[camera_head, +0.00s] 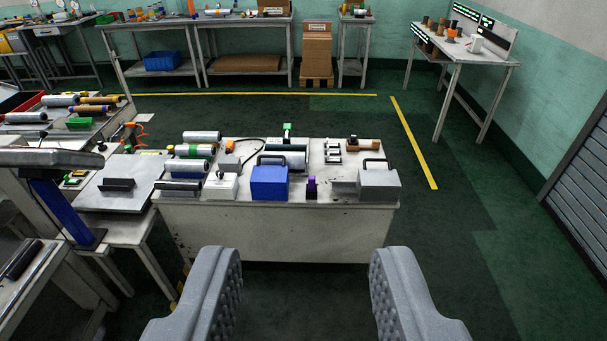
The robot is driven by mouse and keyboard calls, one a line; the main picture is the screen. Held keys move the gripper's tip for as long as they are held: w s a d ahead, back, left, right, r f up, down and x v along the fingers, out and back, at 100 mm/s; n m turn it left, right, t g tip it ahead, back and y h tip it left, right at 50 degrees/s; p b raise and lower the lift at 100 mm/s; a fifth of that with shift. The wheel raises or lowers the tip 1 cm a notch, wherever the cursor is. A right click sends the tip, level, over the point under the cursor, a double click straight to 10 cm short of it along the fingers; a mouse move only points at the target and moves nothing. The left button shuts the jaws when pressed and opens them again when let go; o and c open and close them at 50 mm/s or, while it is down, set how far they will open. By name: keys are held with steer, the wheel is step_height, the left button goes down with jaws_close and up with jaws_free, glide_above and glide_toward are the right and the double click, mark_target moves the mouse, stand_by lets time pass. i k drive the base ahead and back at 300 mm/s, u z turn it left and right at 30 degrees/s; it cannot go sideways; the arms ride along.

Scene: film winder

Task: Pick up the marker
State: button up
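I cannot pick out a marker for certain; many items on the benches are too small to tell. My gripper (307,255) is open and empty, its two grey padded fingers wide apart at the bottom of the picture. Ahead of it stands a white workbench (275,228). On its top are a blue box with a black handle (269,182), a grey box with a handle (378,184), a small purple item (311,187) and several rolls (194,150) at the left. The gripper appears in front of the bench and touches nothing.
A lower table (122,184) and benches with rolls and tools stand at the left. More benches line the back wall, with a blue bin (162,61) and cardboard boxes (316,50). A white table (462,47) is at the back right. Green floor is free at the right.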

mark_target(311, 178)
steer(key=z, duration=0.55)
steer(key=i, duration=2.6)
steer(key=u, duration=0.55)
